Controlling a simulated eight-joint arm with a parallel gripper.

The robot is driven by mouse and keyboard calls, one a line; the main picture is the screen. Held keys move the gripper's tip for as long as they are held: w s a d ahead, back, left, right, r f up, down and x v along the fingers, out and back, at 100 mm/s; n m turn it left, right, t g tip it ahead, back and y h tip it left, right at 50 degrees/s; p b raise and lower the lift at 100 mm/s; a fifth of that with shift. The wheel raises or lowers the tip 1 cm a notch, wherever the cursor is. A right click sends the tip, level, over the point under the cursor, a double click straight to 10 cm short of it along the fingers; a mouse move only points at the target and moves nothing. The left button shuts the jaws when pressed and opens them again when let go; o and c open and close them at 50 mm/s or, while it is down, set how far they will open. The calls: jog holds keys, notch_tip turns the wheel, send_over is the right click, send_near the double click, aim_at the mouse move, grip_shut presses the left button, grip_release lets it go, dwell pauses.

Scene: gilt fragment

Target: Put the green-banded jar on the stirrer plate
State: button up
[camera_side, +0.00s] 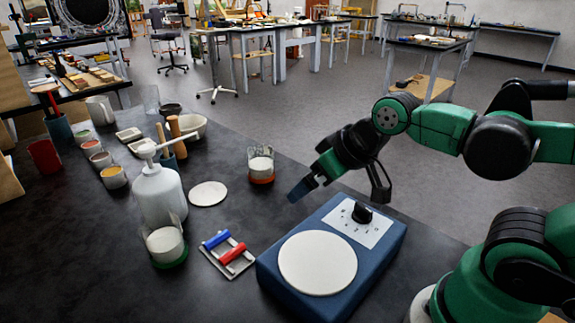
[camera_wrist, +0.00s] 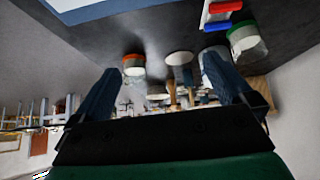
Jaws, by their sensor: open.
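The green-banded jar (camera_side: 165,243) is a clear glass with white contents and a green band at its base. It stands upright on the dark bench at front left in the side view, in front of the white pump bottle, and shows upside down at upper right in the wrist view (camera_wrist: 248,42). The stirrer plate (camera_side: 318,263) is a blue box with a bare white disc and a black knob. My gripper (camera_side: 342,190) is open and empty, raised by the plate's far knob end, well away from the jar. Its two fingers show in the wrist view (camera_wrist: 162,72).
A small rack (camera_side: 228,254) with red and blue bars lies between jar and stirrer plate. A white pump bottle (camera_side: 158,190) stands close behind the jar. An orange-banded jar (camera_side: 261,166) and a white disc (camera_side: 208,193) sit farther back. Several pots crowd the left.

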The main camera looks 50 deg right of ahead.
jog(key=w+a+n+g+y, duration=0.1)
jog(key=w+a+n+y, duration=0.5)
jog(key=w+a, duration=0.3)
jog(key=n+y, duration=0.6)
jog(key=n, duration=0.1)
send_near(144, 235)
jog(key=shift+w+a+f+n+g+y, duration=0.35)
jog(key=shift+w+a+g, duration=0.15)
jog(key=shift+a, duration=0.15)
jog(key=x, duration=0.5)
jog(key=c, duration=1.4)
